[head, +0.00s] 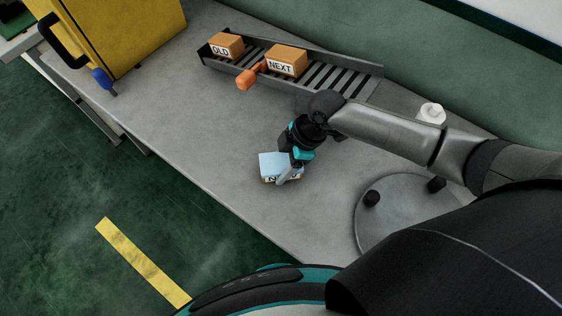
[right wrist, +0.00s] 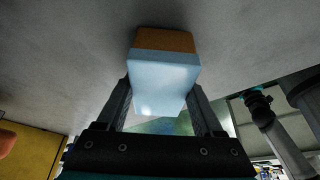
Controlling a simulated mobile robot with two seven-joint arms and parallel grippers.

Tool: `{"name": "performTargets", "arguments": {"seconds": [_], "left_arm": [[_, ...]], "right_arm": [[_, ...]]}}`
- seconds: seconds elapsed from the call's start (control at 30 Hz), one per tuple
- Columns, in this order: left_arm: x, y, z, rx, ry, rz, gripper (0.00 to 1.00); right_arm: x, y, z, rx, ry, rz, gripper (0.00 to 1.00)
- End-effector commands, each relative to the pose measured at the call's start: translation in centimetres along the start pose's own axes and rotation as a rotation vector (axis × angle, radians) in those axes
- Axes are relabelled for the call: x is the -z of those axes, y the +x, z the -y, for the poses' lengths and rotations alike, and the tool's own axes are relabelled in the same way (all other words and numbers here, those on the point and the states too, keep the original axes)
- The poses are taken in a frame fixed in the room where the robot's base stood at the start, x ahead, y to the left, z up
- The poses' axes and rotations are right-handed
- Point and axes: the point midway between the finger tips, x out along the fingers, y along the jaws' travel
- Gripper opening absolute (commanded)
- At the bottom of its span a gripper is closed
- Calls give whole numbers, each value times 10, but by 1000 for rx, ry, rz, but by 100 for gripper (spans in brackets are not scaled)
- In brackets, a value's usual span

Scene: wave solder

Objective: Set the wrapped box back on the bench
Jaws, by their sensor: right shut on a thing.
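The wrapped box (head: 271,163) has a light blue wrap on top and a brown lower part with a partly hidden label. My right gripper (head: 287,171) is shut on it, over the grey bench (head: 225,150) near its front edge. In the right wrist view the wrapped box (right wrist: 164,75) sits between the two fingers (right wrist: 160,105), its brown end toward the bench surface. Whether its underside touches the bench I cannot tell. My left gripper is not clearly in view in the head picture.
A sloped roller rack (head: 335,85) at the back holds boxes marked OLD (head: 226,46) and NEXT (head: 286,60). An orange knob (head: 246,79) sticks out in front. A yellow cabinet (head: 130,30) stands left, a round grey plate (head: 385,220) right. Bench left of the gripper is clear.

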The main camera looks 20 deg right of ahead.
Motion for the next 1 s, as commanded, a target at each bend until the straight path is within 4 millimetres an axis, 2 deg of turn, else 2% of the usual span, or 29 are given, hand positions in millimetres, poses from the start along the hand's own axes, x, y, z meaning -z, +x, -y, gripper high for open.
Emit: {"name": "performTargets", "arguments": {"seconds": [0.37, 0.4, 0.67, 1.0], "left_arm": [[0, 4, 0, 1, 0, -1, 80], [0, 4, 0, 1, 0, -1, 80], [0, 4, 0, 1, 0, -1, 80], [0, 4, 0, 1, 0, -1, 80]], "right_arm": [[-1, 5, 0, -1, 0, -2, 0], [-2, 6, 0, -1, -1, -2, 70], [-2, 5, 0, 0, 0, -1, 99], [-3, 6, 1, 1, 0, 2, 100]]}}
